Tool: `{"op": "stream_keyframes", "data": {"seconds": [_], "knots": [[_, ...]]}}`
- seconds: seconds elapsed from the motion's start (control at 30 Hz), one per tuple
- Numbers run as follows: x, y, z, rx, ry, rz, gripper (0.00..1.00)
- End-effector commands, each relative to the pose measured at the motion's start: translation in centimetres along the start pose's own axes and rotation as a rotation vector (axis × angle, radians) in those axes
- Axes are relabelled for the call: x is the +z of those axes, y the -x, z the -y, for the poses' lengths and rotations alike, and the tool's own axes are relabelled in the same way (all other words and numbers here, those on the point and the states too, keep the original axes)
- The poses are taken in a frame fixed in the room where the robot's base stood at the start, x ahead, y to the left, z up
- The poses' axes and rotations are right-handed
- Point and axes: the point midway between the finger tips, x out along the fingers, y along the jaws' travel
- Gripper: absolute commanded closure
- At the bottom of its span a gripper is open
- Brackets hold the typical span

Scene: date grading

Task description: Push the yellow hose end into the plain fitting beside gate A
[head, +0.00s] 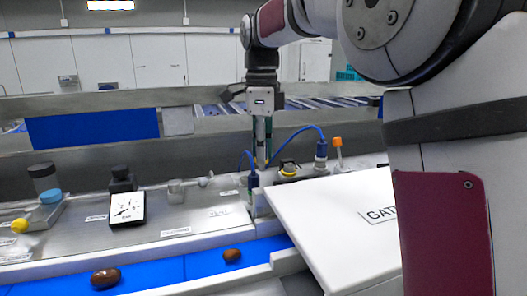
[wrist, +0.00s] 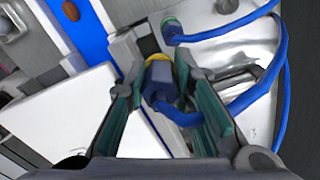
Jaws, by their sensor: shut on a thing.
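My gripper (head: 262,150) points straight down over the back edge of the bench, beside the white gate panel (head: 335,225) marked "GAT". In the wrist view my gripper (wrist: 170,98) is shut on the yellow hose end (wrist: 160,80), a dark blue connector with a yellow collar. Its blue hose (wrist: 240,98) loops off to the right. The collar faces away from me, towards a grey block by the panel. The plain fitting cannot be made out, and I cannot tell whether the collar touches anything.
A second blue connector (head: 253,182) with its own hose stands close left of my gripper; its collar is green in the wrist view (wrist: 172,30). A yellow-ringed part (head: 289,170) and another blue connector (head: 321,150) stand to the right. Brown dates (head: 106,278) lie on the blue belt.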

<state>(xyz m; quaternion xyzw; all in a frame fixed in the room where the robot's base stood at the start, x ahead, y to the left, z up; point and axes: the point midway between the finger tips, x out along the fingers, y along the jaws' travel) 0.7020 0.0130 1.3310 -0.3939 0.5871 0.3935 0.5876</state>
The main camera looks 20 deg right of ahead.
Motion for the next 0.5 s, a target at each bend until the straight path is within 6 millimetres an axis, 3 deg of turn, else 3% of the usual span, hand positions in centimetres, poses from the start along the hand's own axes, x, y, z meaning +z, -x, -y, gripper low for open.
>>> {"op": "stream_keyframes", "data": {"seconds": [0.5], "knots": [[1.1,-0.9,2.0,0.001,0.0,-0.001,1.0]]}}
